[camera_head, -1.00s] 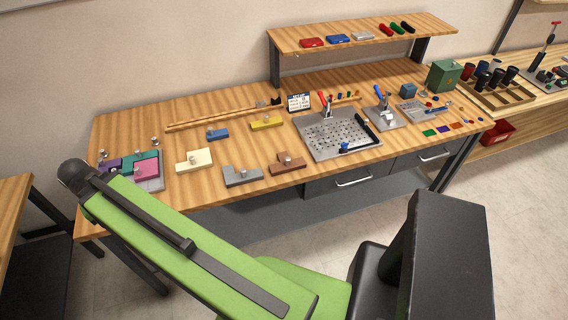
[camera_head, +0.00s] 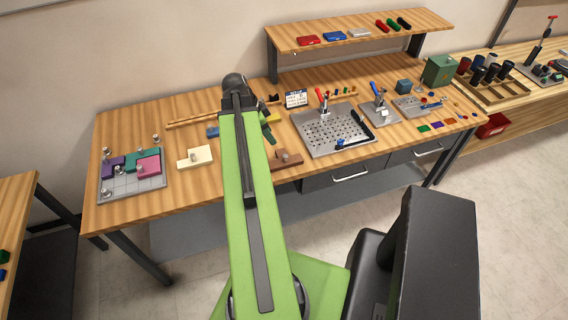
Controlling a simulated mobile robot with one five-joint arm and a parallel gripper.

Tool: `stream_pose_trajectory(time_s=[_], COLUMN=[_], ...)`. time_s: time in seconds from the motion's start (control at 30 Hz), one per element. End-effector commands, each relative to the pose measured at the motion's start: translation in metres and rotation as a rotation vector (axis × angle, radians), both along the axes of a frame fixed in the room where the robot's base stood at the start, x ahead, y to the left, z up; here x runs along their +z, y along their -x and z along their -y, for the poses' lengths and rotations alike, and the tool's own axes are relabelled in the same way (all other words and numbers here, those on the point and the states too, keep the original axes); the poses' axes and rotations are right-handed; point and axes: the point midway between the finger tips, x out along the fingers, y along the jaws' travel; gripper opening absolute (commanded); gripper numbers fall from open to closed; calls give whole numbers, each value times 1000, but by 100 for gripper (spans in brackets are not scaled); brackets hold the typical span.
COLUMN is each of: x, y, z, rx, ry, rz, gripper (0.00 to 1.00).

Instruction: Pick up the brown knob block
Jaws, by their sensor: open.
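The brown knob block (camera_head: 288,160) is an L-shaped brown block with a small metallic knob, near the table's front edge. Its left part is partly hidden behind my arm.
A cream knob block (camera_head: 192,158) lies left of my arm. Yellow (camera_head: 274,119) and blue (camera_head: 213,132) blocks are partly hidden. A perforated metal plate (camera_head: 325,135) with a clamp stands to the right. A shelf (camera_head: 350,42) spans the back.

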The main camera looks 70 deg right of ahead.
Motion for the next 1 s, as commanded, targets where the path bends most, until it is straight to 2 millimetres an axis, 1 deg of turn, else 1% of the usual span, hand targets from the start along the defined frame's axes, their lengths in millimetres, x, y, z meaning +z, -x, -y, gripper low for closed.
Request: stream_pose_trajectory(time_s=[0.03,0.2,0.4,0.5,0.67,0.73,1.0], x=[-19,-55,-93,-101,-100,-105,-147], y=[3,13,25,29,30,31,42], z=[2,11,22,25,25,26,37], rx=[-1,0,1,2,4,4,3], ry=[0,0,0,0,0,-1,-1], rz=[0,0,0,0,0,0,1], gripper=[45,45,45,45,45,45,45])
